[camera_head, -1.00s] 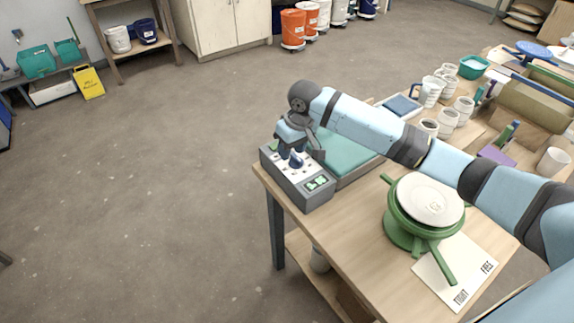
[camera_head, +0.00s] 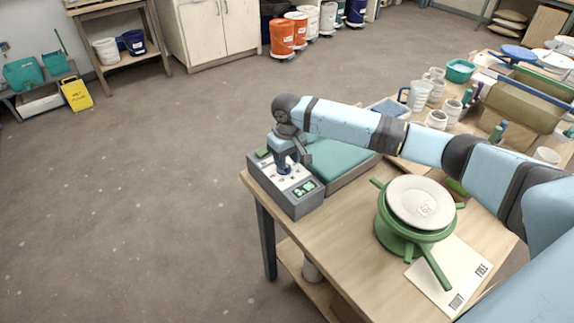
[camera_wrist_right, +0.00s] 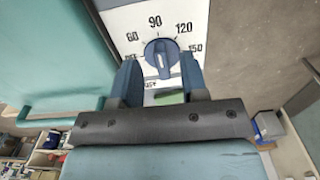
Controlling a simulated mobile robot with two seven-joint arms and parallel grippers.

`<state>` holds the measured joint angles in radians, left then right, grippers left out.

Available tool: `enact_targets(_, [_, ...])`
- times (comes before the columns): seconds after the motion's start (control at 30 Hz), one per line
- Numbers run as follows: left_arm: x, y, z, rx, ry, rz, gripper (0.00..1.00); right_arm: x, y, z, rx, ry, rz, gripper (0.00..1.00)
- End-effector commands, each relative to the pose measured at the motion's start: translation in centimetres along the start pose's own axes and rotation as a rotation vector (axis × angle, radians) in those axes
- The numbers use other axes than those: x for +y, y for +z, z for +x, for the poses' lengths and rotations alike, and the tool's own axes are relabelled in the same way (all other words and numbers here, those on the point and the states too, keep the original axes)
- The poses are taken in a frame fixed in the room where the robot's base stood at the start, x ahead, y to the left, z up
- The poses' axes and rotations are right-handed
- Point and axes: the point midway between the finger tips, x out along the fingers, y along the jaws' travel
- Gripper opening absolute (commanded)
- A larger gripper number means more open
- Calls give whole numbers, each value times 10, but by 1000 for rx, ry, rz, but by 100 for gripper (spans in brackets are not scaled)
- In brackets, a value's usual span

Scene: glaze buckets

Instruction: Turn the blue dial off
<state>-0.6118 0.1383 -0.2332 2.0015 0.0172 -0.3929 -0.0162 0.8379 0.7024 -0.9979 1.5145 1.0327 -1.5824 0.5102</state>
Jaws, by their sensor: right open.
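The blue dial (camera_wrist_right: 162,57) shows in the right wrist view, on a white panel with the numbers 60, 90, 120 and 150 around it. Its pale pointer line is close to upright, toward the 90. My right gripper (camera_wrist_right: 160,75) is open, with one finger on each side of the dial's lower part; I cannot tell whether they touch it. In the head view, my right gripper (camera_head: 287,160) is over the grey control box (camera_head: 293,203), at the table's left corner, and partly hides the dial. The box has a lit green display (camera_head: 305,187). My left gripper is not in view.
A teal-topped slab (camera_head: 340,160) lies right beside the box. Several mugs (camera_head: 418,97) stand behind my right arm.

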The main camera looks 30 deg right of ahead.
Motion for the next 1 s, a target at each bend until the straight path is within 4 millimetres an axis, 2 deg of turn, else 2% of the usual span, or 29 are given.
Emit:
enact_targets(0.03, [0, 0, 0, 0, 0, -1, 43, 0, 0, 8, -2, 0, 1, 40])
enact_targets(0.2, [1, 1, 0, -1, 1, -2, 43, 0, 0, 23, -1, 0, 0, 40])
enact_targets(0.53, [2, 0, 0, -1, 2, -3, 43, 0, 0, 27, 1, 0, -1, 40])
enact_targets(0.57, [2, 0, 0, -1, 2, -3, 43, 0, 0, 27, 1, 0, -1, 38])
enact_targets(0.73, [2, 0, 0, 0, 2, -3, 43, 0, 0, 27, 1, 0, -1, 0])
enact_targets(1.0, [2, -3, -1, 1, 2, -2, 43, 0, 0, 26, 0, 0, -12, 0])
